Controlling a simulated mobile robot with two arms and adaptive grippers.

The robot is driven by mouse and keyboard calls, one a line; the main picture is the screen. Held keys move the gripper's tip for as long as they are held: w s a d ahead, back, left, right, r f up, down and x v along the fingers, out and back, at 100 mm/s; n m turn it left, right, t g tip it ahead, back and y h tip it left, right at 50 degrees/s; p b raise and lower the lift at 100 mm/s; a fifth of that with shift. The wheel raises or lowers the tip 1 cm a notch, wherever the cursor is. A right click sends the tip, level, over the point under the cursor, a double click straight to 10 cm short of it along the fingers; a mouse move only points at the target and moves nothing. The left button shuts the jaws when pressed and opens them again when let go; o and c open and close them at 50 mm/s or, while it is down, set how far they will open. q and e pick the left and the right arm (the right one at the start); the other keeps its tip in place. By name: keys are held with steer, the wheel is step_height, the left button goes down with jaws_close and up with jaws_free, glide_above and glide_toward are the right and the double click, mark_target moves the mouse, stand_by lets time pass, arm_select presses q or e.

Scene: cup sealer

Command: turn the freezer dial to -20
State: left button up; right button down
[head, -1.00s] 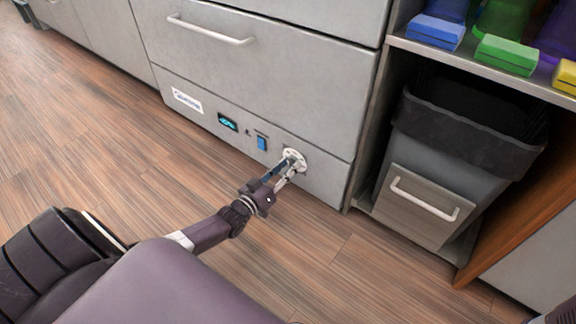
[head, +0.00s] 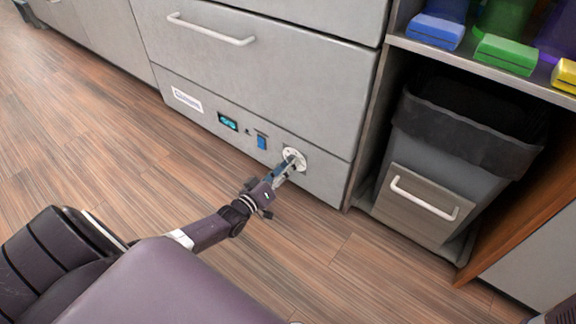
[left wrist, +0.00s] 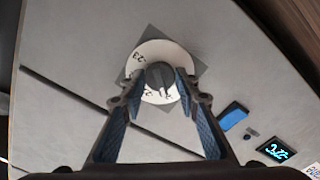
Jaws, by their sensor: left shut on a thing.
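The freezer dial is a dark knob (left wrist: 160,75) on a round white plate with printed numbers (left wrist: 147,58). In the head view the white plate (head: 295,157) sits at the lower right of the freezer's front panel. My left gripper (head: 288,168) reaches the dial from the front. In the left wrist view its two fingers (left wrist: 160,86) are closed on the knob from both sides. The number at the pointer is too small and partly covered to read.
The panel also has a blue switch (head: 262,142) and a small lit display (head: 228,122), digits unclear. A drawer handle (head: 210,30) is above. A bin (head: 455,150) stands in an open bay to the right. The wood floor in front is clear.

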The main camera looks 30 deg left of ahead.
arm_select(q)
steer(key=shift+f, duration=0.1)
steer(key=o, duration=1.2)
steer(key=shift+c, duration=0.2)
steer(key=shift+s, duration=0.1)
steer(key=s, duration=1.1)
steer(key=shift+s+a, duration=0.4)
steer(key=shift+a, duration=0.05)
